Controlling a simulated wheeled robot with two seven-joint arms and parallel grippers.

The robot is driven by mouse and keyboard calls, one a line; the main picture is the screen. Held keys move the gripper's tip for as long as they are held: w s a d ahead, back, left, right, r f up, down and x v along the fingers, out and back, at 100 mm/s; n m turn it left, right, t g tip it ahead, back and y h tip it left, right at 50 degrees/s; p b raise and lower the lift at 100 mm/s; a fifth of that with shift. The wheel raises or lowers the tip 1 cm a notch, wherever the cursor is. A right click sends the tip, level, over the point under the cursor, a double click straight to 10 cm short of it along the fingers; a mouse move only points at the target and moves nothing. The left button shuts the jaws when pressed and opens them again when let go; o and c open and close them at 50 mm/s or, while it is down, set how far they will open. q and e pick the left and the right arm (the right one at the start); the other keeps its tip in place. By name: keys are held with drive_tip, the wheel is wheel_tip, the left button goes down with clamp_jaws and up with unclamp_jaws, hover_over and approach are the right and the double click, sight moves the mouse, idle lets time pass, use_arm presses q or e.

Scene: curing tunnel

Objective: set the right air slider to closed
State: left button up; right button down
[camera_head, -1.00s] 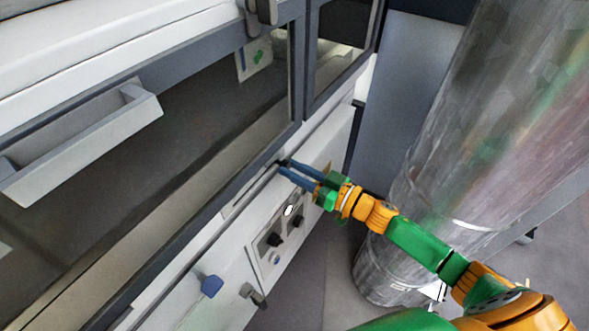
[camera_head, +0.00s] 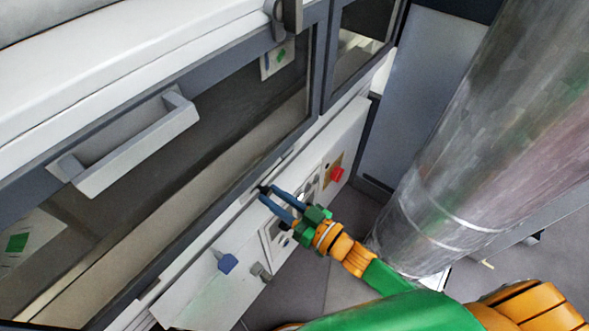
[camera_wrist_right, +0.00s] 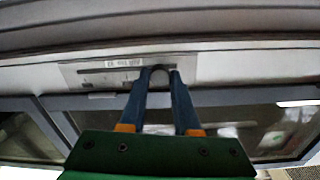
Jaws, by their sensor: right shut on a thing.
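My right gripper (camera_head: 264,192) is at the narrow strip under the oven-like window, its blue fingers shut on the small dark slider knob (camera_head: 263,190). In the right wrist view my right gripper (camera_wrist_right: 160,73) has its fingertips on both sides of the dark, rounded slider knob (camera_wrist_right: 158,75). A pale slider plate (camera_wrist_right: 95,70) with a slot and small lettering I cannot read extends left of the knob there. The knob sits towards the plate's right end in that view. The fingers partly hide the plate. My left gripper is not in view.
Below the strip are a blue knob (camera_head: 226,262), a grey knob (camera_head: 261,271) and a red button (camera_head: 337,174). A grey handle (camera_head: 140,150) juts from the window door. A large metal cylinder (camera_head: 470,150) stands close to the right of my arm.

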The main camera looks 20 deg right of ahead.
drive_tip(key=shift+s+a, duration=0.6)
drive_tip(key=shift+a, duration=0.15)
drive_tip(key=shift+d+f, duration=0.1)
drive_tip(key=shift+f, duration=0.05)
drive_tip(key=c, duration=1.1)
unclamp_jaws()
drive_tip(key=o, duration=0.4)
drive_tip(key=shift+o, duration=0.4)
drive_tip(key=shift+a, duration=0.25)
drive_tip(key=shift+s+d, duration=0.1)
